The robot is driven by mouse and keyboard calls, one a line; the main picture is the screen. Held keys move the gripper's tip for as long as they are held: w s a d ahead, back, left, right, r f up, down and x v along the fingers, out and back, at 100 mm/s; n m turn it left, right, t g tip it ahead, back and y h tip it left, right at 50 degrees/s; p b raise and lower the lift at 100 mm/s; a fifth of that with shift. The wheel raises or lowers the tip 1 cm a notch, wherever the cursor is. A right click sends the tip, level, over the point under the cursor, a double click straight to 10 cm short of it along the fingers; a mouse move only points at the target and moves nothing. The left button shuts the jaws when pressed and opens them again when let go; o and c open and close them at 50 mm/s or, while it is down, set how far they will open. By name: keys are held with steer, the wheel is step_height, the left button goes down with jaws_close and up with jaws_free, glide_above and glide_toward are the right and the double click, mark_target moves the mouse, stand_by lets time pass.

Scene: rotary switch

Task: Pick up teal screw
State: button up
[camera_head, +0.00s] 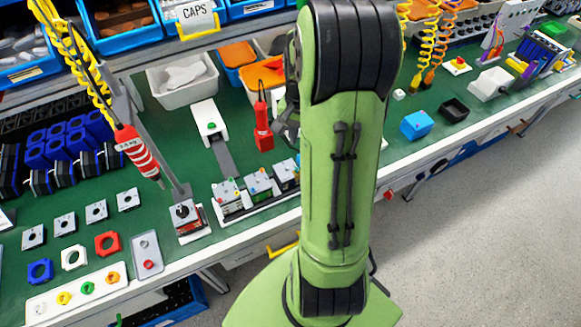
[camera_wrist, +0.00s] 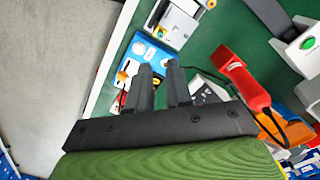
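Small assembly units with coloured spots on top (camera_head: 227,194) stand in a row near the table's front edge in the head view. In the wrist view a blue fixture (camera_wrist: 148,57) with a pale round part and small coloured parts lies beyond my gripper (camera_wrist: 159,68). The two dark fingers are apart, with a narrow, seemingly empty gap between them. In the head view my arm hides most of the gripper.
A red hand tool (camera_head: 263,127) and a white device with a green button (camera_head: 209,125) stand behind the units. A red-and-white hanging tool (camera_head: 137,152) is to the left. A blue box (camera_head: 416,124) lies to the right. Green tabletop is clear between these things.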

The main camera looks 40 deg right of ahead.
steer(key=b, duration=0.1)
glide_above(297, 168)
step_height(297, 168, down, 6)
steer(key=shift+w+f, duration=0.1)
steer(key=shift+f, duration=0.05)
step_height(297, 168, down, 6)
steer(key=shift+r+b, duration=0.15)
steer(key=shift+b, duration=0.55)
steer(key=shift+r, duration=0.1)
jaws_close()
